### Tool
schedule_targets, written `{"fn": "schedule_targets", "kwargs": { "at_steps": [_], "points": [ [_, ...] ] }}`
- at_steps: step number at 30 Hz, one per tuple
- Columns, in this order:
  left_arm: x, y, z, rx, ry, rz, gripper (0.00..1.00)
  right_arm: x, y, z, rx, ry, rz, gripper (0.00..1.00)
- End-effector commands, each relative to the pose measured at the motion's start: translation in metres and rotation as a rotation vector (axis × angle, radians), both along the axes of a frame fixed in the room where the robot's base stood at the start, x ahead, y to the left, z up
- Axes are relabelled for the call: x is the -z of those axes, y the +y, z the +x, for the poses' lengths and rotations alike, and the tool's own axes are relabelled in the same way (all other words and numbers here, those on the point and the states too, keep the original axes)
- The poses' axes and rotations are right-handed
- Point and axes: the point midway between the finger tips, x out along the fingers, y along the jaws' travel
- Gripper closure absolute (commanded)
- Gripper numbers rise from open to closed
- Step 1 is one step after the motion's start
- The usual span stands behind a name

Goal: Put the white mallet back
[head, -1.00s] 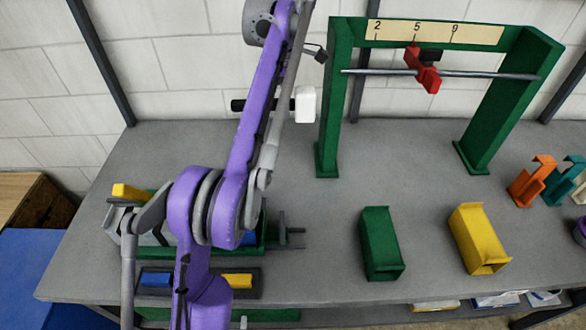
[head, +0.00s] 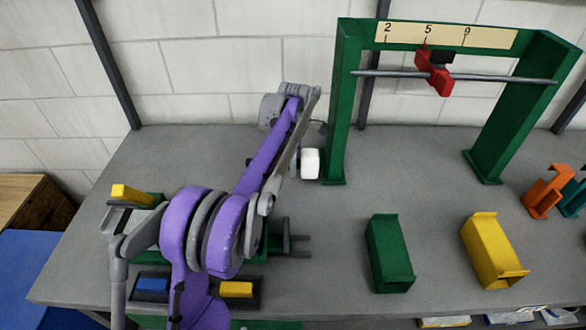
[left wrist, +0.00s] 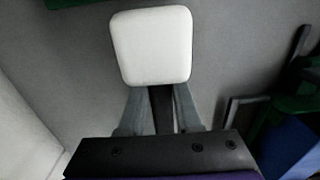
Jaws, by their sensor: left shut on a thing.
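The white mallet shows its white block head (head: 310,163) in the head view, just left of the green frame's left foot and low over the bench. Its dark handle is mostly hidden behind my left arm. In the left wrist view the mallet's white head (left wrist: 152,46) faces the camera. My left gripper (left wrist: 158,112) is shut on the dark handle below the head. A dark two-pronged bracket (head: 290,240) sticks out right of the green tray in the head view, nearer the front than the mallet. My right gripper is not in view.
A green frame (head: 338,120) with a rod and red slider (head: 433,76) stands at the back. Bare bench (head: 420,190) lies between. My arm covers much of the green tray.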

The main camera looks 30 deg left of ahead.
Motion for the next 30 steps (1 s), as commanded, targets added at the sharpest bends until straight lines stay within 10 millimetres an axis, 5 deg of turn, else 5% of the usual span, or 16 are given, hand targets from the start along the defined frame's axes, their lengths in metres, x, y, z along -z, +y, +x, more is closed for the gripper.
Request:
{"fn": "schedule_targets", "kwargs": {
  "at_steps": [3, 14, 15, 19, 30],
  "points": [
    [0.016, 0.000, 0.000, 0.000, 0.000, 0.000, 1.00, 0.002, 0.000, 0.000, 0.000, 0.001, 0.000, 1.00],
    [0.021, 0.000, 0.000, 0.000, 0.000, 0.000, 1.00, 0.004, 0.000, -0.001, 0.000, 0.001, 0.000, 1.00],
    [0.021, 0.000, 0.000, 0.000, 0.000, 0.000, 0.64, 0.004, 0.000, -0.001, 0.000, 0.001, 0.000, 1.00],
    [0.020, 0.000, 0.000, 0.000, 0.000, 0.000, 0.41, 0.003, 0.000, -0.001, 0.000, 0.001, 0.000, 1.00],
    [0.016, 0.000, 0.000, 0.000, 0.000, 0.000, 0.38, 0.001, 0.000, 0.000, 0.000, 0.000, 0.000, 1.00]
  ]
}}
